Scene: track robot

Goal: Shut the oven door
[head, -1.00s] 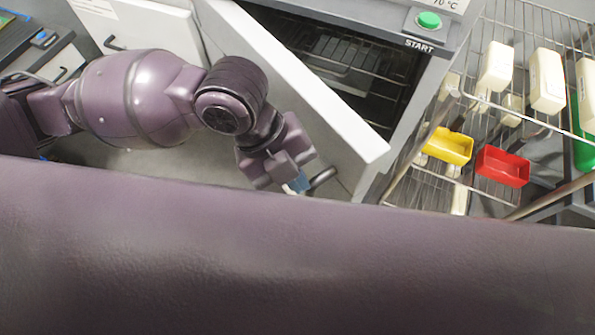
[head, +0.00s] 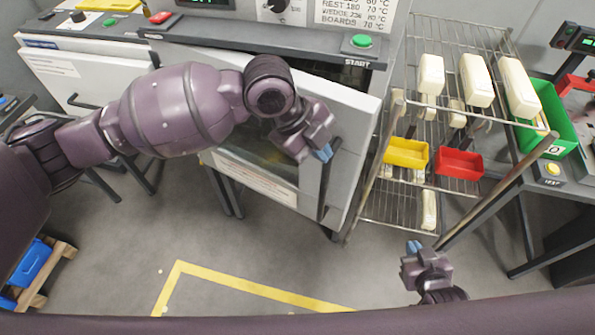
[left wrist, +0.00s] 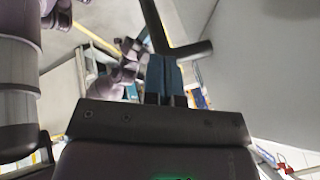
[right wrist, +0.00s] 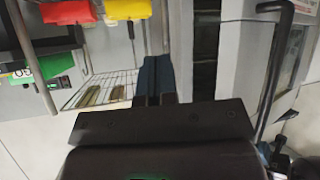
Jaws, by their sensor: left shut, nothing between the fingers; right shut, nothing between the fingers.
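The oven door (head: 352,130) is a pale panel standing ajar. A narrow dark gap (head: 335,80) shows above its top edge, under the control panel. Its dark bar handle (head: 324,185) is on the front near the right edge, and shows in the left wrist view (left wrist: 153,24) and right wrist view (right wrist: 275,65). My left gripper (head: 325,152) is shut and empty, its blue fingertips beside the upper end of the handle; whether they touch is unclear. It shows in the left wrist view (left wrist: 163,62). My right gripper (head: 413,247) is shut and empty, low in front of the rack.
The green START button (head: 361,41) is on the panel above the door. A wire rack (head: 400,205) with a yellow bin (head: 406,153), a red bin (head: 459,163) and white blocks stands close to the right. The floor (head: 300,258) in front is clear, with yellow tape (head: 240,285).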

